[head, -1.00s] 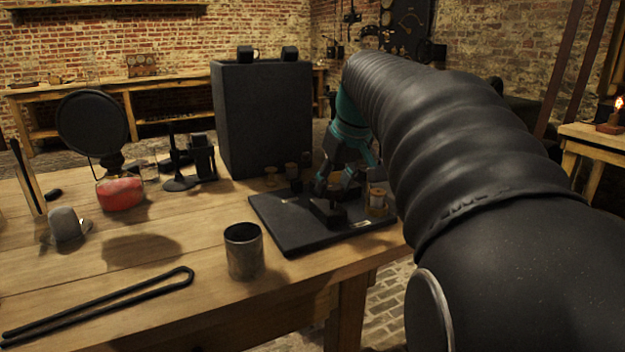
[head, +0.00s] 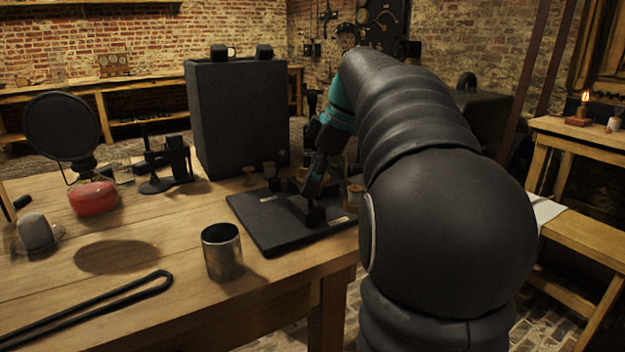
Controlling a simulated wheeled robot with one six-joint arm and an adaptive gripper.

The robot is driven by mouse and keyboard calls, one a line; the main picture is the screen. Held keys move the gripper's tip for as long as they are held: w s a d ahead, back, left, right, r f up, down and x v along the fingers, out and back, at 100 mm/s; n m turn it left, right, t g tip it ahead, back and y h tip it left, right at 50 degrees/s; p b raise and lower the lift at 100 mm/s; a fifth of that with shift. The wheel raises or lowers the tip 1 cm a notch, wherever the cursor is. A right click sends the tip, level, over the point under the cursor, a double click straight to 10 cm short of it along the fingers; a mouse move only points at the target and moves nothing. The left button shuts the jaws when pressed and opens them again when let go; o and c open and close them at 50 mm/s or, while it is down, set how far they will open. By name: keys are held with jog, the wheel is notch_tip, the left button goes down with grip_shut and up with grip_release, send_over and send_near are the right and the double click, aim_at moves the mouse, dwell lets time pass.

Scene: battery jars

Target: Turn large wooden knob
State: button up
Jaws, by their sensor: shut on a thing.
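My gripper (head: 316,188) is teal and black and reaches down over a black board (head: 262,229) on the wooden table. Its fingers are closed on what appears to be the large wooden knob, a small dark shape (head: 308,213) low on the board. The fingers and shadow hide most of it, so its wood and its angle cannot be made out. A brass-coloured terminal (head: 355,193) stands just right of the gripper, and smaller brass posts (head: 249,175) stand along the board's back edge.
A tall dark box (head: 238,118) stands behind the board. A metal cup (head: 222,252) is in front of it at the left. A red-based round device (head: 93,198), a black stand (head: 172,170) and long black tongs (head: 110,304) lie further left. My arm fills the right side.

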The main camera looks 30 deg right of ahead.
jog(key=shift+n+g, duration=0.5)
jog(key=shift+n, duration=1)
jog(key=o, duration=1.1)
jog(key=shift+o, duration=0.2)
jog(key=shift+d, duration=0.1)
jog(key=w+v, duration=0.1)
jog(key=v, duration=0.6)
jog(key=shift+s+d+r, duration=0.15)
jog(key=shift+s+r, duration=0.05)
jog(key=shift+s, duration=0.2)
